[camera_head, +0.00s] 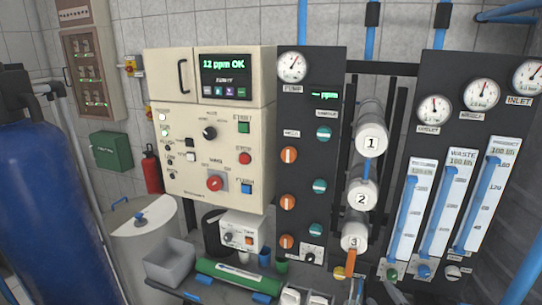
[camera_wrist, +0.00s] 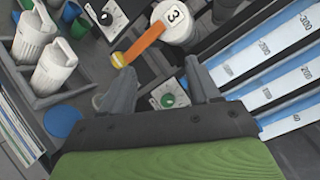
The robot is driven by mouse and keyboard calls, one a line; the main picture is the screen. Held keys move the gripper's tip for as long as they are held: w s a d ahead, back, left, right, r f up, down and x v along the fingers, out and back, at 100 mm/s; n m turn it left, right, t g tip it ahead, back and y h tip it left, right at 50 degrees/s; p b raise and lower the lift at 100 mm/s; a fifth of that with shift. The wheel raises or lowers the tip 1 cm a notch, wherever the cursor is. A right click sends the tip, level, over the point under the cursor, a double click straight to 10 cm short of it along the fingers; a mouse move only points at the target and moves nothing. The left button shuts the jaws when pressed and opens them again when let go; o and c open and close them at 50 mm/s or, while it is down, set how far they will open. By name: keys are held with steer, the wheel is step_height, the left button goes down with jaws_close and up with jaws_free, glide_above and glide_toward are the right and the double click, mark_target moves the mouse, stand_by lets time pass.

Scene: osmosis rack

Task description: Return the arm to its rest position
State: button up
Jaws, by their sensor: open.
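My gripper (camera_wrist: 157,84) shows in the wrist view with its two grey fingers apart and nothing between them. A dark bar and a green, ribbed block fill the bottom of that view behind the fingers. Past the fingertips are an orange lever (camera_wrist: 146,43) with a yellow hub and a small green knob (camera_wrist: 167,101) on a light plate. The fingers look apart from the lever; whether one touches the knob's plate I cannot tell. In the head view, the orange lever (camera_head: 350,262) hangs below the cylinder marked 3 (camera_head: 354,237). I cannot make out my gripper there.
The wrist view shows white cartridges (camera_wrist: 53,66) in a grey tray at left and flow tubes (camera_wrist: 285,75) close at right. In the head view, a grey bin (camera_head: 169,262), a green cylinder (camera_head: 236,277) and a control box (camera_head: 208,135) stand left of the rack.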

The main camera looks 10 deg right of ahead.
steer(key=s+a+r+n+g+y, duration=0.1)
steer(key=s+a+n+g+y, duration=0.2)
steer(key=a+n+g, duration=0.55)
steer(key=s+a+n+g+y, duration=0.2)
steer(key=a+n+g+y, duration=0.2)
steer(key=a+n, duration=0.85)
steer(key=s+r+n+h, duration=0.3)
steer(key=s+r+h, duration=0.4)
steer(key=s+r, duration=0.6)
steer(key=s, duration=0.3)
steer(key=shift+d+r, duration=0.2)
steer(key=shift+d, duration=0.15)
